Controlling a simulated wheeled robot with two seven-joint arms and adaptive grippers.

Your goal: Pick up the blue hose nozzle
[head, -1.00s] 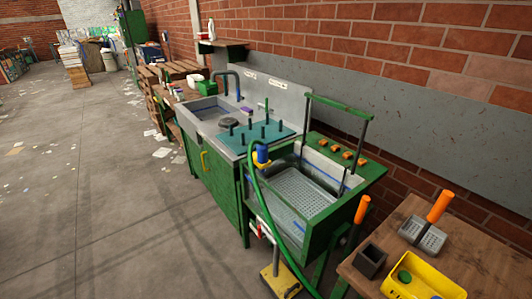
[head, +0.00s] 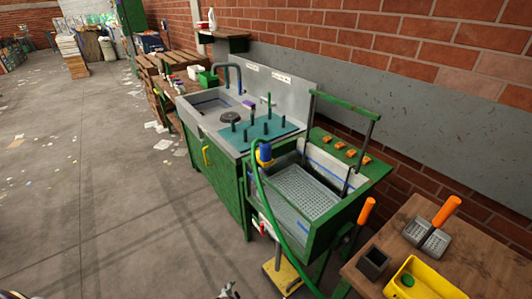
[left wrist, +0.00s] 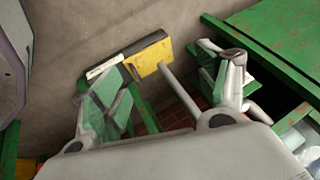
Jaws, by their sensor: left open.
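The blue hose nozzle (head: 265,152) sits upright in a yellow holder at the front left corner of the green-framed wash basin (head: 310,235). A green hose (head: 262,195) runs from it down the front of the basin. A small grey part of my left gripper (head: 228,292) shows at the bottom edge of the head view, low and well apart from the nozzle. In the left wrist view my left gripper (left wrist: 160,92) is open and empty, its green-padded fingers spread. The nozzle is not seen in that view. My right gripper is out of view.
A yellow foot pedal (head: 281,277) stands on the floor below the basin; it also shows in the left wrist view (left wrist: 150,57). A sink with a teal peg board (head: 262,137) adjoins the basin. A wooden table (head: 400,240) stands at right. Floor at left is open.

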